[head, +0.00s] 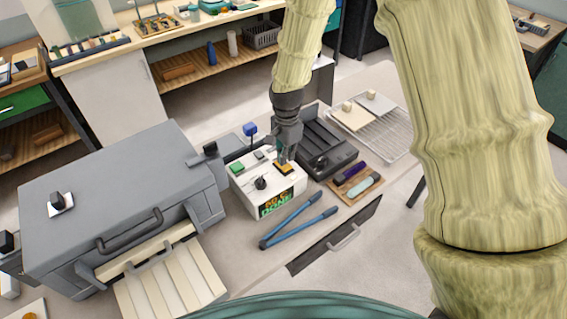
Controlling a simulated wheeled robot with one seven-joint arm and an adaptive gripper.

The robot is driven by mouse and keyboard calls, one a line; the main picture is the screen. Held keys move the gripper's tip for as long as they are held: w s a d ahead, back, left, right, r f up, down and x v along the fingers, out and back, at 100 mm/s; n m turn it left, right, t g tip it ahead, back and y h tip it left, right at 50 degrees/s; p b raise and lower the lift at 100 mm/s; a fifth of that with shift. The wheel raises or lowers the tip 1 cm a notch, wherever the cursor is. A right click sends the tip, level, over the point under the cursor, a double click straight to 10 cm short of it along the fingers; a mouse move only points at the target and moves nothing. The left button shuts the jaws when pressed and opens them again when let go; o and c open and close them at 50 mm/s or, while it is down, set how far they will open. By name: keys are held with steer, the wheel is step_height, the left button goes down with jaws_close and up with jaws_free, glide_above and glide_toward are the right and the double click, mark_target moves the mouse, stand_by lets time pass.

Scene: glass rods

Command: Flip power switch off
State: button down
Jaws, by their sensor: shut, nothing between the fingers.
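A small white control box (268,196) stands on the bench in the middle of the head view. Its top carries a green button (237,168), a dark knob (260,183) and a black-and-yellow switch (284,168) at the right. A display with green and orange lettering (276,203) is on its front. My gripper (284,160) points down over the right part of the box top, right at the switch. It is shut and empty. The fingertips partly cover the switch, so I cannot tell whether they touch it or which way it is set.
A large grey kiln-like box (120,190) stands to the left. A dark tray device (325,150) is close on the right, with a wire rack (385,135) beyond. Blue-handled tongs (297,222) lie in front, and a small wooden board (357,184) holds two tools.

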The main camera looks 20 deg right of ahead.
mark_target(286, 166)
steer(key=shift+f+b, duration=0.6)
steer(key=shift+f, duration=0.85)
stand_by(1.1)
steer(key=shift+r, duration=0.15)
steer(key=shift+r+p, duration=2.55)
steer(key=shift+r, duration=0.9)
steer(key=shift+f, duration=0.1)
